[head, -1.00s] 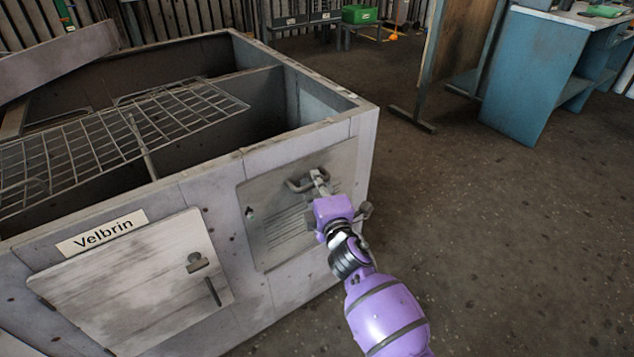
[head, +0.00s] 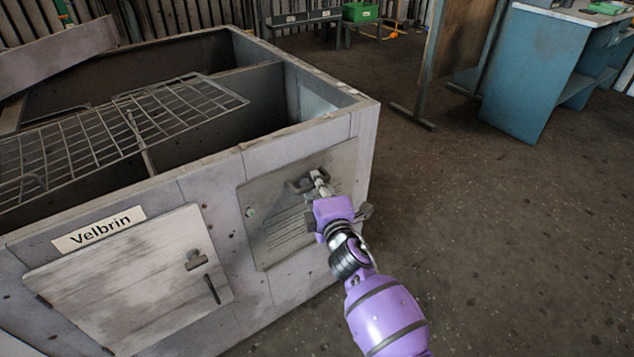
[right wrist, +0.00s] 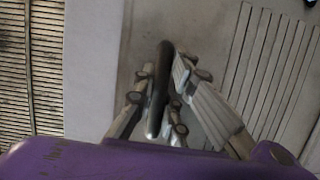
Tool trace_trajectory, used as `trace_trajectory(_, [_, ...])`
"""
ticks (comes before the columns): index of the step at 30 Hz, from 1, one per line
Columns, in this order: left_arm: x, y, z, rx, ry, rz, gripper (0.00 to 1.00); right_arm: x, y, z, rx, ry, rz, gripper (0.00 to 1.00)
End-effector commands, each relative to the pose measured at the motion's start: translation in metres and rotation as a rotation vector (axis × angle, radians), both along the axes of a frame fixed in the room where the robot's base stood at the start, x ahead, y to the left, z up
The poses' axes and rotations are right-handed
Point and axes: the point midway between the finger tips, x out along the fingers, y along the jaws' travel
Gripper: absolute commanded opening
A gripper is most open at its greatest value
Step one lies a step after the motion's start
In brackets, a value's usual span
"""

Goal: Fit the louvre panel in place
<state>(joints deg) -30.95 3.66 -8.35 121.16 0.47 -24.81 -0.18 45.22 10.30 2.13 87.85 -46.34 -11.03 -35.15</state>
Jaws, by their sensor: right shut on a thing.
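The louvre panel (head: 272,195) is a grey metal plate with slots and a bar handle (head: 297,186) near its top. It lies against the right part of the blower housing's (head: 200,190) front wall. I cannot tell whether it sits fully flush. A pale round stud (head: 250,212) shows at its left edge. My right gripper (head: 319,178) is shut on the handle. In the right wrist view the fingers (right wrist: 164,85) close on the dark handle bar, with the louvre slots (right wrist: 265,65) to the right. My arm hides the panel's lower right. My left gripper is not in view.
A closed hatch marked Velbrin (head: 130,280) with a latch is on the housing front at left. A wire rack (head: 120,130) lies over the open top. Floor (head: 500,250) to the right is clear. A blue workbench (head: 540,75) stands at the back right.

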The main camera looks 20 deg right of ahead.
Motion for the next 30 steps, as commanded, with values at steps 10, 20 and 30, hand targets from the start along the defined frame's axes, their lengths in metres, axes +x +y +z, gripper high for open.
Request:
trace_trajectory(10, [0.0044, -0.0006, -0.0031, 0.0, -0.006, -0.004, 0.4, 0.0015, 0.0012, -0.0013, 0.001, -0.005, 0.002, 0.0])
trace_trajectory(20, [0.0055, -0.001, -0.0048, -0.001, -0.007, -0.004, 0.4, 0.0027, 0.0016, -0.0038, 0.001, -0.004, 0.002, 0.19])
trace_trajectory(30, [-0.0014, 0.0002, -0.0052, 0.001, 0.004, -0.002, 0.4, 0.0021, 0.0008, -0.0054, 0.0, -0.001, 0.001, 0.34])
